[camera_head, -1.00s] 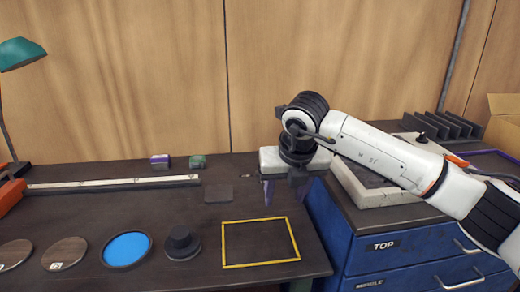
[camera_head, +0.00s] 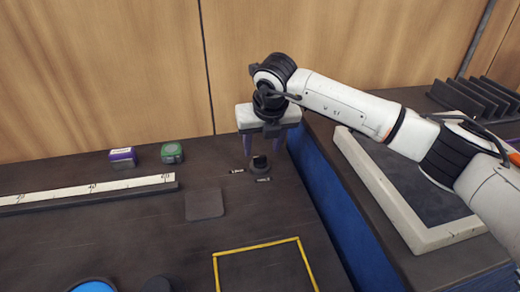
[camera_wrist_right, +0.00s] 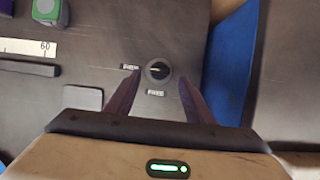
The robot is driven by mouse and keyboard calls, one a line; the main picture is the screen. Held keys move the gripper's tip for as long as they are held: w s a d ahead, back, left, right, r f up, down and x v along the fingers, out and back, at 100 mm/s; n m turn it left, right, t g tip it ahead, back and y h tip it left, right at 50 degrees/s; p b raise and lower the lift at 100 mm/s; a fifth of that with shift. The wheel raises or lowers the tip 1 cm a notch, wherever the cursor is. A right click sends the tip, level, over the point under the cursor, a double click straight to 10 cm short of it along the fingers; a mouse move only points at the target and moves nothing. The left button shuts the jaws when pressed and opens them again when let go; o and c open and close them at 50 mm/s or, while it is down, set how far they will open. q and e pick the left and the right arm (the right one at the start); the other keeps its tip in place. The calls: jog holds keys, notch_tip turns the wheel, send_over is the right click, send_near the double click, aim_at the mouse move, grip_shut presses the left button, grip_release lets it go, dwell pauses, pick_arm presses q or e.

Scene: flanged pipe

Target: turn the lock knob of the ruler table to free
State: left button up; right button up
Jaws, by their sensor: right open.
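The lock knob (camera_head: 260,163) is a small dark round knob on the table, right of the ruler (camera_head: 90,190). In the right wrist view the knob (camera_wrist_right: 158,70) has a pale pointer mark facing left, toward the left one of two small labels. The lower label (camera_wrist_right: 155,92) seems to read FREE; the left label (camera_wrist_right: 130,67) is too blurred to read surely. My right gripper (camera_head: 263,150) points down over the knob. Its purple fingers are open, one on each side of the knob, with gaps between. My left gripper is not in view.
A purple box (camera_head: 122,158) and a green box (camera_head: 172,152) stand behind the ruler. A flat grey pad (camera_head: 205,204) lies left of the knob. A yellow frame (camera_head: 240,247) is marked nearer the front. Right of the table stands a blue cabinet (camera_head: 330,190) with a pale-rimmed tray (camera_head: 440,235).

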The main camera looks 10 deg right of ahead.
aim_at(260, 157)
jog(key=x, duration=0.4)
jog(key=shift+w+f, duration=0.25)
jog(key=shift+f, duration=0.1)
jog(key=c, duration=1)
